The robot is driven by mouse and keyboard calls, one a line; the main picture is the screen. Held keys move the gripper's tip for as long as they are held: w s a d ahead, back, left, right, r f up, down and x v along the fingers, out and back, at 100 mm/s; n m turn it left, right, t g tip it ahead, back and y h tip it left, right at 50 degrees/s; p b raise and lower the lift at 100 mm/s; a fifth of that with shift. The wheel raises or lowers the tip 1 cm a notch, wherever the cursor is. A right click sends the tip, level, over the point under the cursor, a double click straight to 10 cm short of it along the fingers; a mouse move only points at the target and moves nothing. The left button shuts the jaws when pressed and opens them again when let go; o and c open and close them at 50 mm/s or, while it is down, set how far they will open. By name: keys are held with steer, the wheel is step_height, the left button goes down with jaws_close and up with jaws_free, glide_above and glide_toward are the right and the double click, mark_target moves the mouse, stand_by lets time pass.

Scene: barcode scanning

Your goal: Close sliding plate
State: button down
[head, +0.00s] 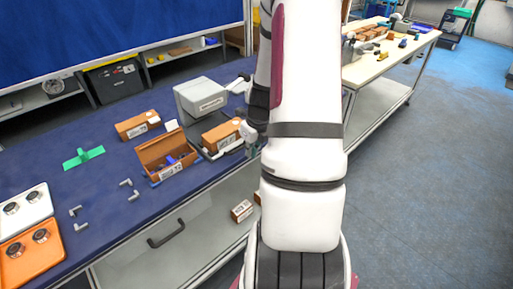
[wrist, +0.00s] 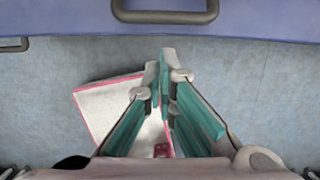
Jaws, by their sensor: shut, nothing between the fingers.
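A pale grey panel (head: 195,225) with a dark bar handle (head: 166,233) is at the front of the blue workbench, below its top, in the head view. I take it for the sliding plate; how far it is out I cannot tell. In the wrist view, a dark handle (wrist: 165,16) lies at the top edge against a blue-violet surface (wrist: 255,25). My gripper (wrist: 167,55) is below that handle in the picture, over the floor. Its teal fingers are together and empty, with a visible gap to the handle. In the head view my arm hides part of the bench's right end.
The bench top holds an open brown box (head: 165,150), a closed brown box (head: 137,125), a grey scanner-like machine (head: 200,97), a green piece (head: 83,157) and an orange tray (head: 30,257). A small box (head: 241,211) sits lower down. Floor (head: 430,180) is clear at right.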

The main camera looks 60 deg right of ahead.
mark_target(223, 129)
steer(key=shift+w+d+f, duration=0.2)
steer(key=shift+w, duration=0.6)
steer(key=w+d+b, duration=0.1)
steer(key=w+b, duration=0.1)
steer(key=w, duration=0.1)
steer(key=w+b, duration=0.2)
steer(key=w, duration=0.2)
steer(key=w+d+b, duration=0.1)
steer(key=w+b, duration=0.1)
steer(key=w, duration=0.2)
steer(key=shift+w+d+f, duration=0.15)
steer(key=shift+w+d, duration=0.1)
steer(key=shift+d, duration=0.1)
steer(key=shift+w+d+r, duration=0.15)
steer(key=shift+w+r, duration=0.1)
steer(key=shift+w, duration=0.3)
